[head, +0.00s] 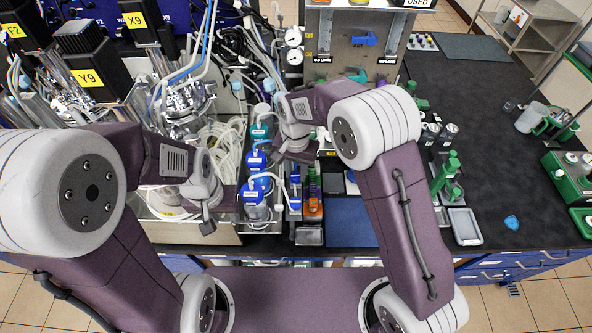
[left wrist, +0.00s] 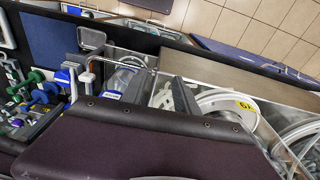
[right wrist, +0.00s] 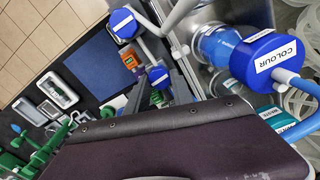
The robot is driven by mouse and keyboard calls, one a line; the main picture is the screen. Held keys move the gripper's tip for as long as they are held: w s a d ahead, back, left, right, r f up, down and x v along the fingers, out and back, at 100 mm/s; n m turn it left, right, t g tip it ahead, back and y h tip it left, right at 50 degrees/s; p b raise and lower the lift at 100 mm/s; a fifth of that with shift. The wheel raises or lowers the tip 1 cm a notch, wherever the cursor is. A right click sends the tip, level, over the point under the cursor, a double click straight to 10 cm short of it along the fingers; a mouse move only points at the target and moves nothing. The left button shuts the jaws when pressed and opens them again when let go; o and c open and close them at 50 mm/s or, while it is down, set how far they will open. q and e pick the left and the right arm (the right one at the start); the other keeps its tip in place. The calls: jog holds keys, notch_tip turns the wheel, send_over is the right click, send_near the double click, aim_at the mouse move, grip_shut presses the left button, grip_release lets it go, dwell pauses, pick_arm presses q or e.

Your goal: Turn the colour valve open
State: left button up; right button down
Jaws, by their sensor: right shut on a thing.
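A bottle with a blue cap marked COLOUR (right wrist: 272,56) and a blue tube stands at the right of the right wrist view. A small blue valve knob (right wrist: 158,76) with a white label sits at the fingertips of my right gripper (right wrist: 163,88); I cannot read its label. In the head view my right gripper (head: 291,157) is over the valve row, shut on this valve, which the arm mostly hides. My left gripper (head: 208,224) is open and empty, left of the blue-capped bottles (head: 255,191). Its two fingers (left wrist: 160,92) show apart in the left wrist view.
Another blue-topped knob (right wrist: 122,23) and an orange block (head: 313,193) are close by. White tubing (head: 218,138) and metal vessels crowd the left. A blue mat (head: 350,225) lies right of the valves. Green labware (head: 447,175) and a grey tray (head: 465,227) stand further right.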

jog(key=n+p, duration=0.1)
jog(key=n, duration=0.3)
jog(key=shift+r, duration=0.1)
jog(key=n+p, duration=0.1)
jog(key=n, duration=0.3)
jog(key=shift+a+n, duration=0.1)
jog(key=shift+n, duration=0.2)
jog(key=n, duration=0.4)
jog(key=shift+n, duration=0.3)
jog(key=shift+n+p, duration=0.4)
jog(key=shift+n, duration=1.4)
jog(key=c, duration=1.1)
grip_release()
jog(key=shift+c, duration=0.2)
jog(key=shift+o, duration=0.2)
jog(key=shift+s, duration=0.1)
